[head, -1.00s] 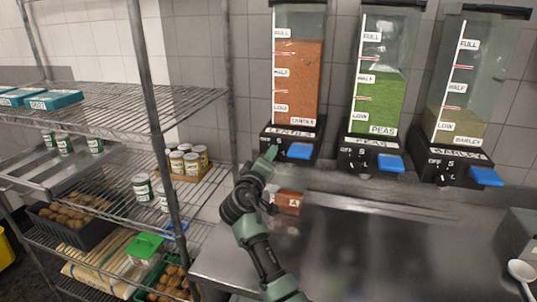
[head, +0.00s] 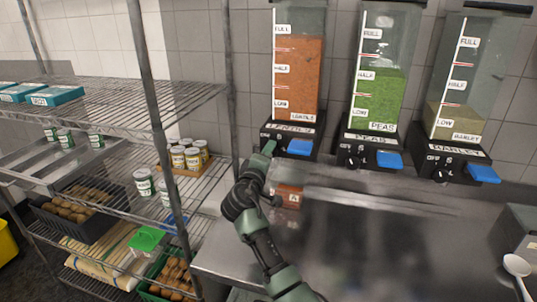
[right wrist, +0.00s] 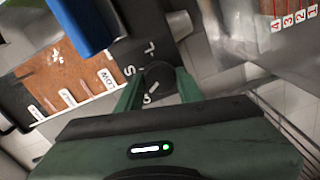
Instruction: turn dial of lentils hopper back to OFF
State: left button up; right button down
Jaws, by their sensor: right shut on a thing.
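The lentils hopper (head: 298,75) hangs on the tiled wall, with orange lentils behind its clear front and a black base with a blue lever (head: 299,147). My right gripper (head: 267,149) is at the left of that base. In the right wrist view its two green fingers stand on either side of the round black dial (right wrist: 158,80), shut on it. A white mark shows on the dial, with the letters S and L on the base beside it. The gripper hides the dial in the head view, and I cannot tell which setting it points to. My left gripper is not in view.
The peas hopper (head: 378,95) and barley hopper (head: 464,80) hang to the right with similar dials and blue levers. A wire shelf with cans and crates stands at the left.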

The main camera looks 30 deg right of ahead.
jog(key=c, duration=0.9)
grip_release()
jog(key=shift+a, duration=0.1)
jog(key=b+v, duration=0.2)
jog(key=v, duration=0.5)
jog(key=shift+s+a, duration=0.2)
jog(key=shift+a, duration=0.1)
jog(key=shift+f, duration=0.1)
